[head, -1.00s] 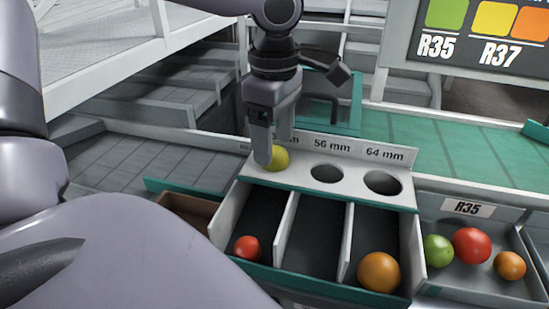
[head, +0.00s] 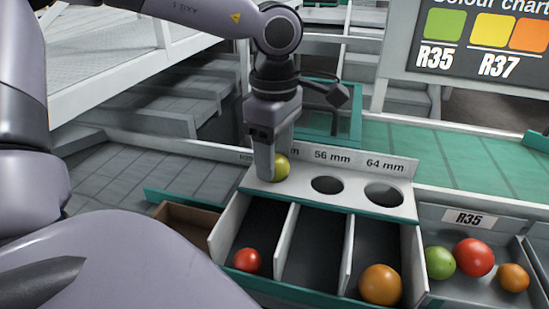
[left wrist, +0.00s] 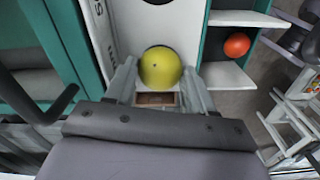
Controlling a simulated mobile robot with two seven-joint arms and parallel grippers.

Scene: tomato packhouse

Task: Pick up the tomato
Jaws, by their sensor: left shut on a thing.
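A yellow-green tomato (head: 281,167) sits at the left end of the white sizing plate (head: 291,193), where a hole would be hidden beneath it. My left gripper (head: 272,165) points down over it and is shut on it. In the left wrist view the tomato (left wrist: 160,67) lies between the two fingers of the gripper (left wrist: 160,80). Whether it is lifted clear of the plate cannot be told. My right gripper is not in view.
Below the plate are three bins; a red tomato (head: 247,260) lies in the left one and an orange tomato (head: 380,285) in the right one. A green belt (head: 450,155) runs behind.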

